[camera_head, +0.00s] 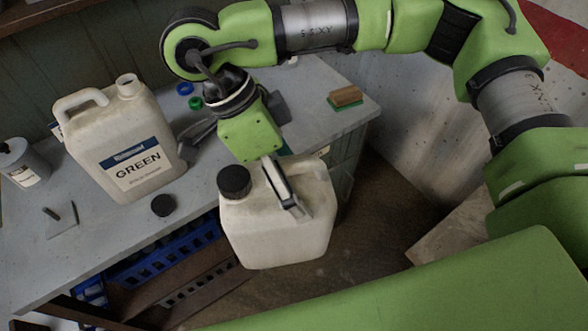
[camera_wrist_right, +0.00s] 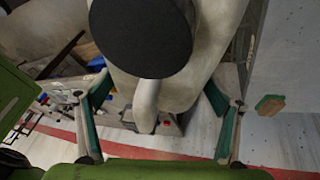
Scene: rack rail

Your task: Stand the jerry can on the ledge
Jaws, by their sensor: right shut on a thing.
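A dirty white jerry can (camera_head: 270,240) with a black cap (camera_head: 235,182) hangs from my right gripper (camera_head: 286,195), which is shut on its top handle. The can is roughly upright, in front of the bench's front edge in the head view, and appears clear of the bench top. In the right wrist view its black cap (camera_wrist_right: 140,38) fills the upper middle, and the handle (camera_wrist_right: 147,98) runs between the fingers (camera_wrist_right: 158,118). The can hides part of the bench edge. A grey bench top (camera_head: 215,215) lies behind it; I cannot tell whether this is the ledge. My left gripper is not in view.
On the bench stand a white can labelled GREEN (camera_head: 125,150), uncapped, and a grey canister (camera_head: 20,165). A loose black cap (camera_head: 163,205), blue and green rings and a brush (camera_head: 345,98) lie there. Blue crates (camera_head: 165,255) sit below.

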